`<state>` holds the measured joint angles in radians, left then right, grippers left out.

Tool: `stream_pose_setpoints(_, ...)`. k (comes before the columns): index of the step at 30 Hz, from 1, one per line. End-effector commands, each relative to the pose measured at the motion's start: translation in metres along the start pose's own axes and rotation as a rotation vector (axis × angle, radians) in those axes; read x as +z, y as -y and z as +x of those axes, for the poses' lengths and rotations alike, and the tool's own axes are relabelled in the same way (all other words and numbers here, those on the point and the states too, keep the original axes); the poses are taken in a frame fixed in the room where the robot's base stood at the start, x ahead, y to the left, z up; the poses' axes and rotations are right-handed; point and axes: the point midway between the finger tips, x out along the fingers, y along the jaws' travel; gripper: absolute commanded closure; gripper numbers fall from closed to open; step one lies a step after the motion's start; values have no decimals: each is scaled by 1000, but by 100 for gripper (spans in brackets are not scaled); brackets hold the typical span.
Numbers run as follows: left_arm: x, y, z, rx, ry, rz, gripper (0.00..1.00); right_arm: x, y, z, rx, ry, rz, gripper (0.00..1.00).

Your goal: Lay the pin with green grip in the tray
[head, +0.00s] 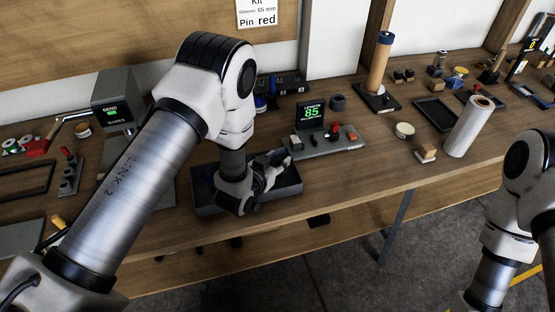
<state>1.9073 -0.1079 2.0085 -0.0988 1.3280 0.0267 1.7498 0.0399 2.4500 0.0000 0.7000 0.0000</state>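I cannot make out a pin with a green grip; it may be hidden behind my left arm or gripper. A dark grey open box-like tray (294,188) stands near the front edge of the bench. My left gripper (278,168) is over this tray, its fingers pointing right. The fingers are small and partly overlapped, so I cannot tell their opening or whether they hold anything. A flat black tray (436,114) lies farther right, and it looks empty. My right arm is at the right edge; its gripper is not visible.
A device with a green "85" display (311,112) stands behind the dark tray. A white roll (469,126) and a wooden-handled post (380,64) stand to the right. A grey machine (115,98) is at left.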

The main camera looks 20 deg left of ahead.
Motion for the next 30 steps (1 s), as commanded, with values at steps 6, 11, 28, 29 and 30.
stream_pose_setpoints(6, -3, 0, -1, 0, 0, 0, 61, 0, 0, -2, 0, 0, 0, 60)
stream_pose_setpoints(11, -1, 0, -18, -1, 2, 0, 61, 0, 0, 4, 0, 0, 0, 60)
stream_pose_setpoints(28, -2, 0, -122, 0, 0, 0, 61, 0, 0, 26, 0, 0, 0, 60)
stream_pose_setpoints(29, -3, 0, -122, 0, 0, 0, 61, 0, 0, 26, 0, 0, 0, 60)
stream_pose_setpoints(30, -3, 0, -122, 0, 0, 0, 61, 0, 0, 26, 0, 0, 0, 60)
